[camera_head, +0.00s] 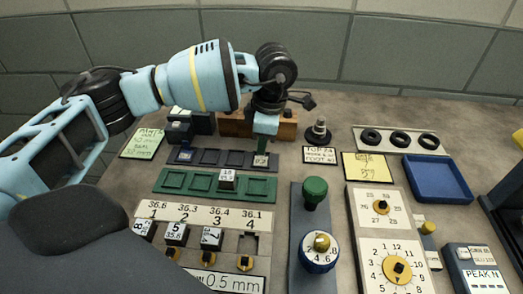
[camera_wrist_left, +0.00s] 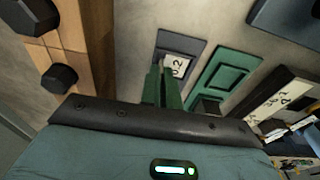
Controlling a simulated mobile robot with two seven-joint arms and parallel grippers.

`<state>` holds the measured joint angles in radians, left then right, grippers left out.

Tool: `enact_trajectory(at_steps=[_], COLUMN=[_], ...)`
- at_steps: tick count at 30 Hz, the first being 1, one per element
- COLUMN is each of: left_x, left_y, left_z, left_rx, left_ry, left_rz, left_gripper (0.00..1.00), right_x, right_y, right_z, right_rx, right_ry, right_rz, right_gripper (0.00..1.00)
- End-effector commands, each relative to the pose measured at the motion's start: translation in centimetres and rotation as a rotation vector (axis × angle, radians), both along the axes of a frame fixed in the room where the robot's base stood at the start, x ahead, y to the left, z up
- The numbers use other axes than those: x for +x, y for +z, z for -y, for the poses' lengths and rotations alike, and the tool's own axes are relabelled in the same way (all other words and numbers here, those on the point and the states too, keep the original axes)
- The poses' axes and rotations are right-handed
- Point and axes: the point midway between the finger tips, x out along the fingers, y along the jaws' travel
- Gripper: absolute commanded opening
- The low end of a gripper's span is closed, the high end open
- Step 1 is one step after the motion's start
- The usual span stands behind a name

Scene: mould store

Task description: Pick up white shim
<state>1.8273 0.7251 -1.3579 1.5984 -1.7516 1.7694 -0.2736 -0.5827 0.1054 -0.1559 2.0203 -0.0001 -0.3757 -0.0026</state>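A white shim (camera_wrist_left: 176,66) with dark digits lies in an end slot of a dark blue tray (camera_wrist_left: 186,46) in the left wrist view. The green fingertips of my left gripper (camera_wrist_left: 162,88) are right beside it. The fingers look close together, and I cannot tell whether they touch or hold the shim. In the head view my left gripper (camera_head: 262,152) points down over the right end of the dark blue tray (camera_head: 205,158) and hides most of that slot. Another white-topped block (camera_head: 228,178) sits in the green tray (camera_head: 258,188) just in front. My right gripper is not in view.
A wooden block (camera_head: 288,127) with dark knobs stands behind the gripper. A green-knobbed post (camera_head: 314,190) and dial panels (camera_head: 380,206) stand to the right. A numbered rack (camera_head: 190,214) lies in front. An empty blue tray (camera_head: 437,180) is at the far right.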

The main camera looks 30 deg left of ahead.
Motion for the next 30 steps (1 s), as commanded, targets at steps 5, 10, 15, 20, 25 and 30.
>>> enact_trajectory(at_steps=[5,10,15,20,25,30], left_x=[0.0,0.0,-1.0,-3.7,-6.1,-8.4], left_y=[0.5,1.9,3.5,3.7,4.0,4.2], left_z=[0.0,0.0,-0.1,-0.3,-0.5,-0.7], left_rx=[0.000,-0.001,-0.001,0.000,0.000,0.000], left_ry=[0.000,-0.001,-0.004,-0.003,-0.003,-0.002], left_rz=[0.001,0.001,-0.002,-0.002,0.000,-0.002], left_gripper=[0.00,0.00,0.00,0.00,0.00,0.00], right_x=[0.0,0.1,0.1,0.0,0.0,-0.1], right_y=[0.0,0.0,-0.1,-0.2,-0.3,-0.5], right_z=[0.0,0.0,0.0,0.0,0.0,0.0], right_rx=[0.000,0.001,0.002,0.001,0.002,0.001], right_ry=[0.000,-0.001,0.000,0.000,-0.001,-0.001], right_rz=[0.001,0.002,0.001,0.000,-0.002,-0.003], right_gripper=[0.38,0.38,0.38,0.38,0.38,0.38])
